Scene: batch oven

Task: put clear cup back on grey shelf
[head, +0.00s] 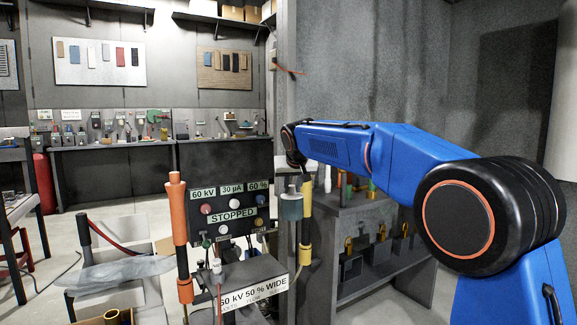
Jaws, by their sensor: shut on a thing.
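The clear cup (291,208) shows as a small, see-through grey-green cylinder in the middle of the head view, roughly upright. My gripper (290,191) hangs below my blue arm's wrist and is shut on the cup near its top; its fingers are small and hard to make out. The cup is in the air in front of the control stand's right side. The grey shelf (352,216) stands right of the cup, against the grey wall. Its upper board carries several small items, and part of it is hidden behind my arm.
A control panel (225,215) reading STOPPED stands just left of the cup. An orange upright (178,235) and a yellow-and-black upright (305,225) flank it. The shelf's lower board (380,276) holds several dark bins with yellow items.

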